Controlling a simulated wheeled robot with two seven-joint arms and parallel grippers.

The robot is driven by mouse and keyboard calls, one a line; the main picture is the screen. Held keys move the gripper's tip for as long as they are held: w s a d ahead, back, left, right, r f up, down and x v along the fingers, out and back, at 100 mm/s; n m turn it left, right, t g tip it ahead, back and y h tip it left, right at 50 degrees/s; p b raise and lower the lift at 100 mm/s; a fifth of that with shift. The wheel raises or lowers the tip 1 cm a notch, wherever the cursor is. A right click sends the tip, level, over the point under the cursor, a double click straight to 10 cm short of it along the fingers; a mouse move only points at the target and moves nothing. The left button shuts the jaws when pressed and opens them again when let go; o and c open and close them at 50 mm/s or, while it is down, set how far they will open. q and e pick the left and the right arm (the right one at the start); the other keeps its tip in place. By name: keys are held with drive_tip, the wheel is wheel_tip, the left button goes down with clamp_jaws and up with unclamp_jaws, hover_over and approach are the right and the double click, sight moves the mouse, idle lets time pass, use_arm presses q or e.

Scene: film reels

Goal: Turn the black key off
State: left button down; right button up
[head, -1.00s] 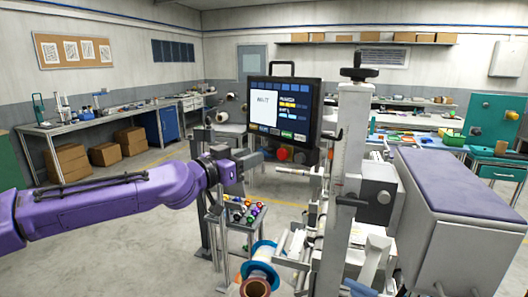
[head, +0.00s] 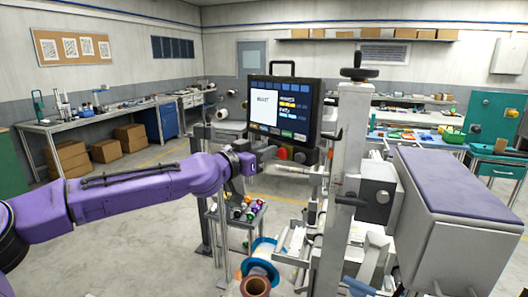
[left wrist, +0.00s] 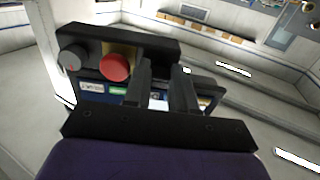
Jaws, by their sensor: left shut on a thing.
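The black control panel (head: 284,82) with a lit screen stands on the machine. Along its lower edge are a red button (head: 282,153) and a grey round knob (left wrist: 73,58). My left gripper (head: 262,152) is at the panel's lower edge, just left of the red button. In the left wrist view its two dark fingers (left wrist: 165,78) point at the panel beside the red button (left wrist: 115,68). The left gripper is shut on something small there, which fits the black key. The fingers hide the key, so its angle cannot be told. My right gripper is out of view.
A small stand with colourful knobs (head: 243,209) is below my left arm. A spool (head: 256,284) sits at the machine's front. The grey machine column (head: 347,170) stands close on the right. Open floor (head: 140,240) lies to the left.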

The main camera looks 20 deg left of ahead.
use_arm(q)
drive_tip(key=n+y+b, duration=0.1)
drive_tip(key=n+b, duration=0.1)
drive_tip(key=n, duration=1.6)
drive_tip(key=shift+n, duration=0.3)
idle(0.3)
drive_tip(key=c, duration=1.2)
unclamp_jaws()
